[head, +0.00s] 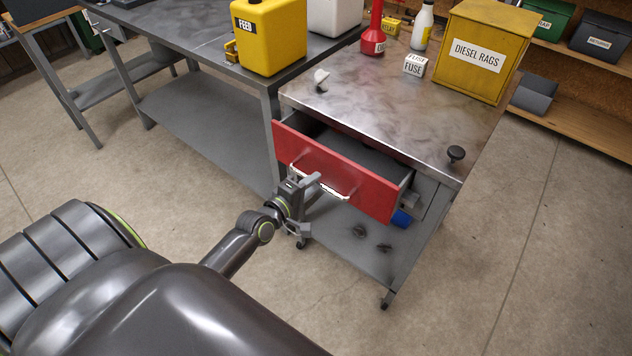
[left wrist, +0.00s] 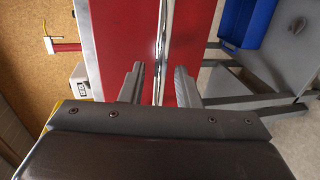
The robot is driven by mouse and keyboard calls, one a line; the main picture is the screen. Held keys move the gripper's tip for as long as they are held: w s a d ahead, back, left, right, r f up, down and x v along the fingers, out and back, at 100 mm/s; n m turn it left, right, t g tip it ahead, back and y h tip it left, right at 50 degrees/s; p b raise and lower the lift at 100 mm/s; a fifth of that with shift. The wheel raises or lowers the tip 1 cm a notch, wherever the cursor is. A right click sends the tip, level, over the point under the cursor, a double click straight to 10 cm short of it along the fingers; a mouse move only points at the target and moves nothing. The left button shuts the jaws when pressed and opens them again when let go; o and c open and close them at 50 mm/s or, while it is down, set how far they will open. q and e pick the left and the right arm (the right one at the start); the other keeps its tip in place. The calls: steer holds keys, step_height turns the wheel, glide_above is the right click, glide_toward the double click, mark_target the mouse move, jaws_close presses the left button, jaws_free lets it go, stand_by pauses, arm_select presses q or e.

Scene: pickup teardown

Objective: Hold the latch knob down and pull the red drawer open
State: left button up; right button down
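The red drawer (head: 350,175) stands partly open at the front of the metal-topped cart, its grey inside showing. Its shiny bar handle (head: 341,196) runs across the front. My left gripper (head: 317,186) is at the left part of the handle. In the left wrist view, the handle (left wrist: 163,35) passes between the two fingers (left wrist: 158,82), with gaps on both sides, so the gripper looks open around it. The red drawer front (left wrist: 115,45) fills the middle there. The black latch knob (head: 456,153) stands at the right front corner of the cart top, with nothing on it. My right gripper is out of view.
The cart top (head: 400,110) carries a yellow DIESEL RAGS box (head: 478,55), a FUSE box (head: 414,66), a red bottle (head: 374,35) and a small pale object (head: 321,80). A grey workbench (head: 190,40) with a yellow FEED can (head: 270,35) adjoins on the left. Floor in front is clear.

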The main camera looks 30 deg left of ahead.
arm_select(q)
steer(key=shift+x, duration=1.1)
jaws_close()
